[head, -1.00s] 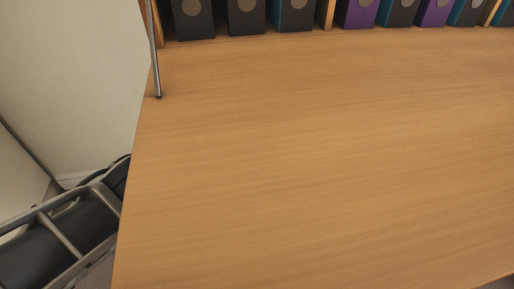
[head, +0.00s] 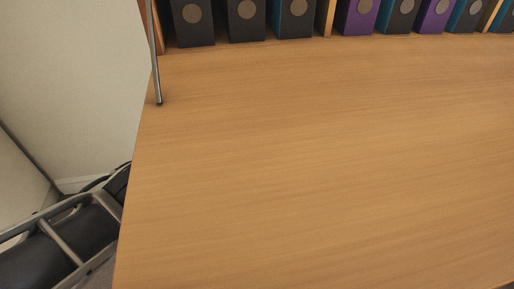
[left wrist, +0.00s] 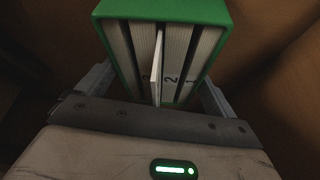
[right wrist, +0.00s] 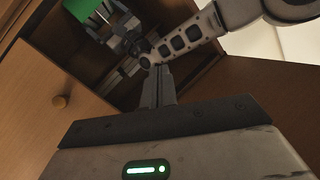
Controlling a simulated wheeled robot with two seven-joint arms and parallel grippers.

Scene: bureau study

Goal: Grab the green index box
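The green index box (left wrist: 222,17) shows in the left wrist view, with white numbered cards and dark gaps inside its green frame. One thin card or divider (left wrist: 157,68) juts out towards the camera. My left gripper (left wrist: 158,90) has its fingers apart, one along each side of the box; their tips are hidden by it, so I cannot tell whether they press on it. In the right wrist view, the box (right wrist: 84,8) shows green at the top left, by my left gripper (right wrist: 120,38). My right gripper (right wrist: 161,85) has its fingers together, empty. Neither gripper shows in the head view.
A wide wooden desktop (head: 320,160) is bare, with a row of dark, teal and purple binders (head: 358,15) along its back. A thin metal rod (head: 156,70) stands at its back left.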

